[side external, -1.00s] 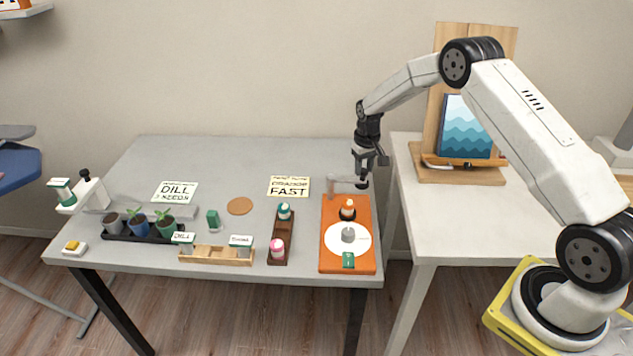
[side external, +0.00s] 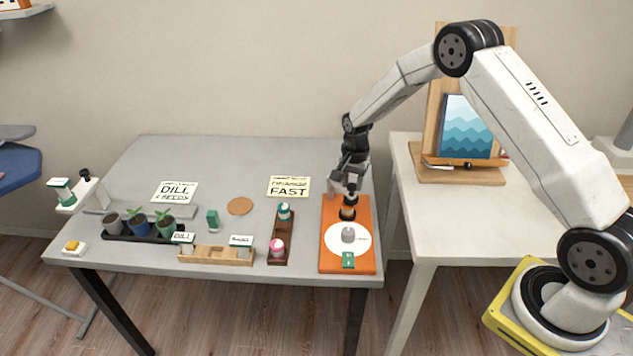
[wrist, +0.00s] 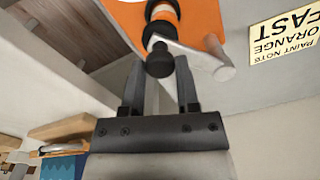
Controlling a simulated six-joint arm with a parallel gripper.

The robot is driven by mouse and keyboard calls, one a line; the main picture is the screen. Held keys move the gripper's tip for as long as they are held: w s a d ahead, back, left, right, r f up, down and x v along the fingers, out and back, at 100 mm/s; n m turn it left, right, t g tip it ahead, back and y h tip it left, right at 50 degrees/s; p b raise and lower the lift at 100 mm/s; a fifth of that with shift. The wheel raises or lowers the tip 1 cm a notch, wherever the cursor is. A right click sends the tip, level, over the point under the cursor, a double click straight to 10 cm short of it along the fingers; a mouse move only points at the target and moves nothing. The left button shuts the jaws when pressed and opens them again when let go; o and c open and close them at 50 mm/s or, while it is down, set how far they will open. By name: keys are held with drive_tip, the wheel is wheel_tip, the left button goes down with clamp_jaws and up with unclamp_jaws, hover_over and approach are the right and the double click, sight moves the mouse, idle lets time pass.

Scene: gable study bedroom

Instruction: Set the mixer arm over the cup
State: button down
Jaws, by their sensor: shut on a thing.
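The orange board (side external: 328,246) stands at the right end of the grey table. The mixer arm (wrist: 195,52) is a pale bar running from a round grey post to a black knob (wrist: 160,60). My gripper (side external: 347,192) is shut on this knob, with a finger on each side of it in the wrist view. What looks like the cup (side external: 348,212), banded orange, white and black, stands on the board just below and in front of my gripper. It also shows in the wrist view (wrist: 163,10). My gripper hides most of the arm in the side view, so its exact alignment over the cup is unclear.
A white disc (side external: 335,236) with a grey cylinder and a green tag (side external: 348,260) lie on the board's front part. A dark rack (side external: 279,252) with small bottles stands to the left. A sign (side external: 289,187) lies behind it.

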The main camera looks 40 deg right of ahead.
drive_tip(key=shift+w+a+m, duration=0.1)
drive_tip(key=shift+a+m, duration=0.35)
drive_tip(key=shift+m, duration=0.05)
drive_tip(key=shift+c, duration=1.7)
unclamp_jaws()
drive_tip(key=shift+r, duration=0.15)
drive_tip(key=shift+r, duration=3.8)
drive_tip(key=shift+a, duration=0.1)
